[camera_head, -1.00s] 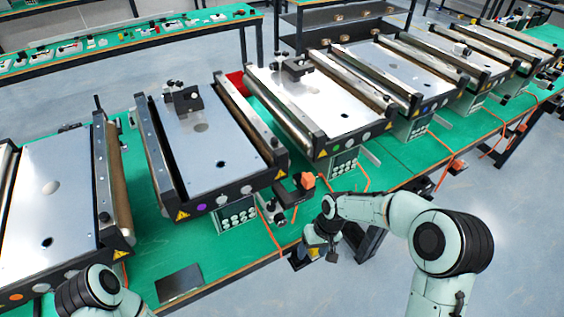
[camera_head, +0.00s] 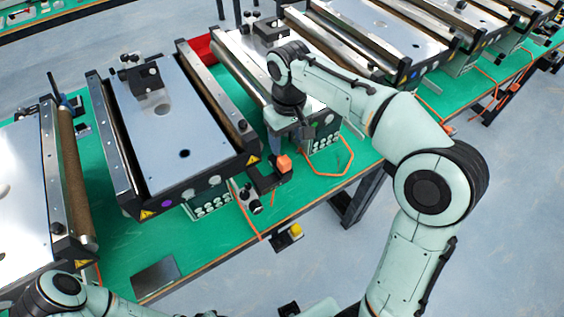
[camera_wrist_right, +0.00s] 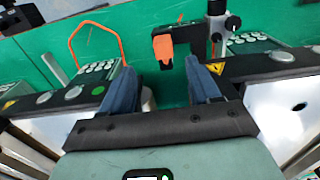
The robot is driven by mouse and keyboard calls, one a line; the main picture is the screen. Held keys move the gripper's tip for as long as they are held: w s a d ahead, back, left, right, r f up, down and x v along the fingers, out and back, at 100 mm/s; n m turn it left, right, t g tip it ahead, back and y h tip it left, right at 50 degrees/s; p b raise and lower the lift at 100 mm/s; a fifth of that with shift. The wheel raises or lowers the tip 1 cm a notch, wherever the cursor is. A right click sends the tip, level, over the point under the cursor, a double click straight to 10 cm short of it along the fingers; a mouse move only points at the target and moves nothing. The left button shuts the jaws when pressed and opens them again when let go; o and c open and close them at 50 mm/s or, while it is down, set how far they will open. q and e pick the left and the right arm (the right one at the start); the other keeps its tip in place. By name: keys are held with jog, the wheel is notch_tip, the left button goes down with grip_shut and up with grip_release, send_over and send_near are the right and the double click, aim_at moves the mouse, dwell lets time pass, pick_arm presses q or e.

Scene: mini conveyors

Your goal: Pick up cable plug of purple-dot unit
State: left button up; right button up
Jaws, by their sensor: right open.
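The purple-dot unit is a small conveyor (camera_head: 205,125) with a bright metal top and a purple dot (camera_head: 166,203) on its front. An orange cable plug (camera_head: 284,164) sits upright in a black holder (camera_head: 262,183) by its front right corner. The plug also shows in the right wrist view (camera_wrist_right: 163,47), beyond the fingertips. My right gripper (camera_head: 277,146) is just behind the plug in the head view, partly hidden by its wrist. In the wrist view its blue fingers (camera_wrist_right: 163,72) are apart with nothing between them. My left gripper is out of view.
A black post with knobs (camera_head: 250,197) stands near the holder, and in the wrist view (camera_wrist_right: 217,30) it rises close by one finger. A keypad box (camera_head: 207,204) sits under the unit's front. A dark flat plate (camera_head: 156,278) lies on the green table. More conveyors flank the unit.

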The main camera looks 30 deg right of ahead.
send_over(285, 161)
jog(key=f, duration=0.4)
jog(key=shift+s+d+f, duration=0.15)
jog(key=shift+s+d, duration=0.05)
jog(key=shift+d, duration=0.05)
jog(key=shift+w+a+f+b, duration=0.15)
jog(key=shift+f+b, duration=0.1)
jog(key=shift+f, duration=1.15)
jog(key=shift+w+a+f+b, duration=0.1)
jog(key=shift+f+b, duration=0.15)
jog(key=shift+f, duration=1.1)
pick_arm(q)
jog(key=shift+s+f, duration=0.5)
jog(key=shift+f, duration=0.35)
pick_arm(e)
jog(key=c, duration=1)
jog(key=shift+c, duration=0.2)
jog(key=shift+r, duration=0.1)
